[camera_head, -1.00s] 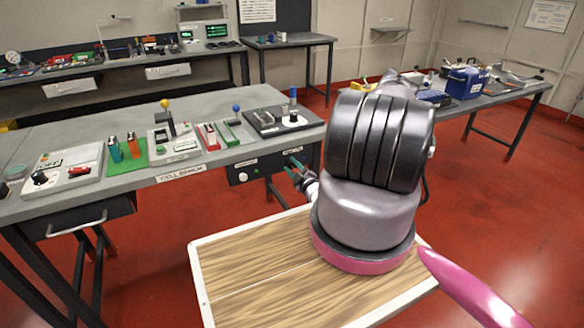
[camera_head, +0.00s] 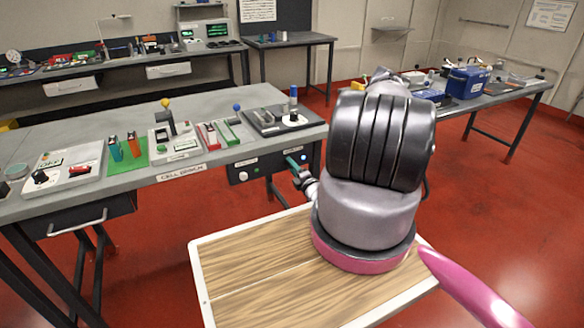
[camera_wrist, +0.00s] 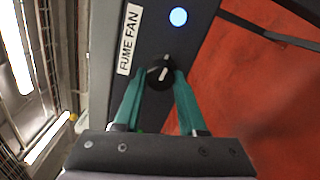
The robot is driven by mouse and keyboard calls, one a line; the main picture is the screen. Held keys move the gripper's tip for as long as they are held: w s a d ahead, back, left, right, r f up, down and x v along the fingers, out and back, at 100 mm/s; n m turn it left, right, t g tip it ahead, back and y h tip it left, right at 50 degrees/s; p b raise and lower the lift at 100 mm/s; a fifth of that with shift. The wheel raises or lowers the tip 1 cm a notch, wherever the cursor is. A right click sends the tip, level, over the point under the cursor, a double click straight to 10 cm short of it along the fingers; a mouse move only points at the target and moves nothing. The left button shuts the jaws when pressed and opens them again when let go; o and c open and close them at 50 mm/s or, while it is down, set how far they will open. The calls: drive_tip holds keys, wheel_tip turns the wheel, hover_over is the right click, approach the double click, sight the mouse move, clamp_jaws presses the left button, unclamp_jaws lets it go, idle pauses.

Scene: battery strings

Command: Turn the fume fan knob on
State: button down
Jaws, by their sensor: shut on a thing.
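The fume fan knob (camera_wrist: 160,73) is a round black knob with a white pointer line, on a dark panel beside the white FUME FAN label (camera_wrist: 130,40). A round light (camera_wrist: 178,17) glows pale blue-white above it in the wrist view. My gripper (camera_wrist: 161,78) has its two green fingers closed on the knob from both sides. The pointer is tilted slightly from the finger direction. In the head view, my gripper (camera_head: 297,163) reaches the dark panel (camera_head: 250,168) under the bench's front edge; the knob is hidden there.
The bench (camera_head: 130,183) carries several trays and devices above the panel. A black drawer with a handle (camera_head: 77,222) hangs at left. Red floor is open to the right, with another table (camera_head: 500,98) behind my arm.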

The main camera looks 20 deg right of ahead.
drive_tip(key=shift+f+n, duration=0.1)
drive_tip(key=shift+n, duration=0.6)
drive_tip(key=shift+c, duration=2.3)
unclamp_jaws()
drive_tip(key=shift+s, duration=0.15)
drive_tip(key=s, duration=1)
drive_tip(key=shift+s+d, duration=0.2)
drive_tip(key=shift+s, duration=0.1)
